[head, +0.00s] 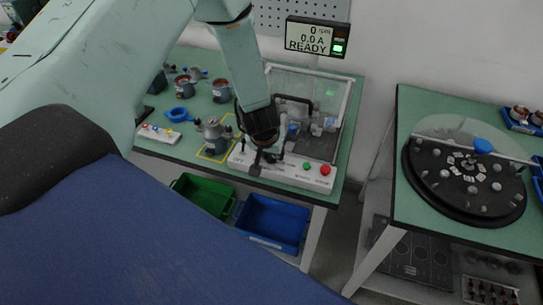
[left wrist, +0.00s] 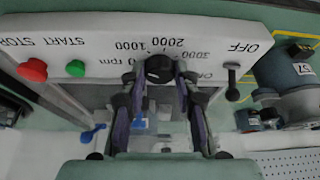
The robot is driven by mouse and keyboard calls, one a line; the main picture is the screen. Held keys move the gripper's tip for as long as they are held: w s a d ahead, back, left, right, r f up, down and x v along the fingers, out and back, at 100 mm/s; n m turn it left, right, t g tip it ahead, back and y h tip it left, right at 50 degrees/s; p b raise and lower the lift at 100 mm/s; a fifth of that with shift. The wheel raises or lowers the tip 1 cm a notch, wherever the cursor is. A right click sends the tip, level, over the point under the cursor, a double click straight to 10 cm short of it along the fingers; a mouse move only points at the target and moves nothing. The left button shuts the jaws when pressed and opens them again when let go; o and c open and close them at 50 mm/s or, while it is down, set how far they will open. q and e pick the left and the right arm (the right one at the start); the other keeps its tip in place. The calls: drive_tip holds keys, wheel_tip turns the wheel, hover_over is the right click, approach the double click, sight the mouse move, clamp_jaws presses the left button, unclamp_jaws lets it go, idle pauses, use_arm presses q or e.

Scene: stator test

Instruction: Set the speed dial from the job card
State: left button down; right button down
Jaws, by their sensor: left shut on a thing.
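The speed dial (left wrist: 159,68) is a dark round knob on the white control panel (left wrist: 205,38), with 0, 1000, 2000 and 3000 rpm printed around it. My left gripper (left wrist: 158,90) has its fingers shut on the dial. I cannot make out the dial's pointer. The display (head: 318,37) reads 0 rpm, 0.0 A, READY. No job card can be made out. My right gripper is not in view.
Beside the dial are an ON/OFF lever (left wrist: 232,80), a green START button (left wrist: 75,68) and a red STOP button (left wrist: 33,70). A clear guarded box (head: 325,105) stands behind the panel. A motor (head: 213,138) stands in a yellow square to the left.

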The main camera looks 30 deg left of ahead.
use_arm(q)
drive_tip(key=m, duration=0.2)
drive_tip(key=m+h, duration=0.1)
drive_tip(key=shift+a+m+b, duration=0.2)
drive_tip(key=shift+m+b, duration=0.2)
drive_tip(key=shift+w+a+f+m+h+b, duration=0.1)
drive_tip(key=shift+m+h+b, duration=0.8)
drive_tip(key=shift+m, duration=0.3)
drive_tip(key=m+h+b, duration=0.1)
drive_tip(key=m+b, duration=0.2)
drive_tip(key=b, duration=0.3)
drive_tip(key=m+b, duration=0.3)
drive_tip(key=b, duration=0.3)
drive_tip(key=shift+w+a+g+h, duration=0.1)
drive_tip(key=shift+a+g+h, duration=0.1)
drive_tip(key=shift+g+h, duration=0.2)
drive_tip(key=shift+m+g+b, duration=0.4)
drive_tip(key=shift+m+b, duration=0.6)
drive_tip(key=shift+m, duration=0.1)
drive_tip(key=shift+w+m+h+b, duration=0.1)
drive_tip(key=shift+m+h+b, duration=0.25)
drive_tip(key=shift+m, duration=0.35)
drive_tip(key=shift+m+g, duration=0.5)
drive_tip(key=shift+m, duration=0.4)
drive_tip(key=shift+r, duration=0.2)
drive_tip(key=c, duration=1)
unclamp_jaws()
drive_tip(key=shift+h, duration=0.25)
